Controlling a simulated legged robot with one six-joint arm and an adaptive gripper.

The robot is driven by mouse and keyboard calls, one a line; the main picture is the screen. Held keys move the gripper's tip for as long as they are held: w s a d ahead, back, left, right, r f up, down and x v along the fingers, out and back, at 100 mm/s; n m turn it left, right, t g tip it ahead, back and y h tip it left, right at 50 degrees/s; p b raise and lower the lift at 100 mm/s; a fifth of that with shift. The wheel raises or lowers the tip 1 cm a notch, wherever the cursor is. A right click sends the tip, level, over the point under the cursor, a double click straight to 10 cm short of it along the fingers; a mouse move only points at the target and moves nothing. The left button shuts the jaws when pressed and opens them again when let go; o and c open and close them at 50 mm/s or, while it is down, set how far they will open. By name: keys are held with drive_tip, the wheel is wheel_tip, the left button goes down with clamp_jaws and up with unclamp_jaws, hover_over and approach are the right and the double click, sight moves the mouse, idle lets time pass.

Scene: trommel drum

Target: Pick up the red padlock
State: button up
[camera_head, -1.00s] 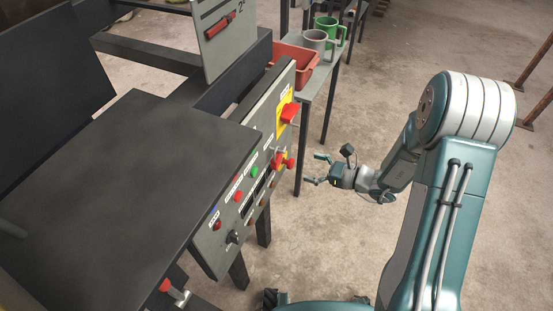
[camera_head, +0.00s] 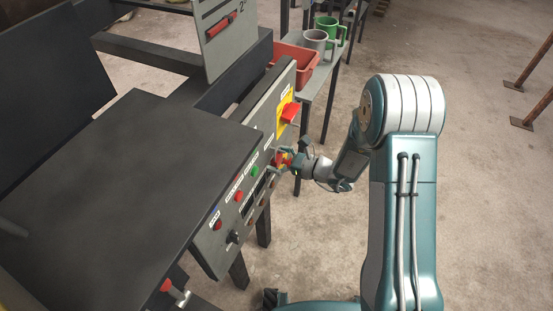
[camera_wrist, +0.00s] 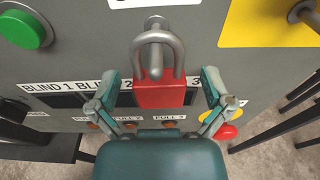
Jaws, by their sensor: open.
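The red padlock (camera_wrist: 160,94) hangs by its grey shackle from a metal peg on the grey control panel (camera_wrist: 90,60), seen in the wrist view. My gripper (camera_wrist: 158,88) is open, with one teal finger on each side of the padlock body. A small gap shows between the fingers and the padlock. In the head view my gripper (camera_head: 282,160) is at the panel's face and mostly hides the padlock.
A green button (camera_wrist: 22,30) and a yellow plate (camera_wrist: 270,22) flank the padlock. A red knob (camera_wrist: 226,132) lies low right. In the head view, a shelf with a red bin (camera_head: 295,58) and mugs stands behind.

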drive_tip(key=c, duration=1.3)
drive_tip(key=shift+r, duration=0.55)
drive_tip(key=shift+d+r, duration=0.25)
drive_tip(key=f+v, duration=0.1)
drive_tip(key=v, duration=1)
drive_tip(key=f+v, duration=0.1)
drive_tip(key=v, duration=0.5)
drive_tip(key=shift+s+d+f, duration=0.2)
drive_tip(key=shift+d+f, duration=0.2)
drive_tip(key=shift+d, duration=0.05)
drive_tip(key=shift+r, duration=0.4)
drive_tip(key=shift+c, duration=0.2)
drive_tip(key=shift+f+v, duration=0.2)
drive_tip(key=shift+v, duration=0.95)
drive_tip(key=shift+f+v, duration=0.15)
drive_tip(key=shift+v, duration=1.05)
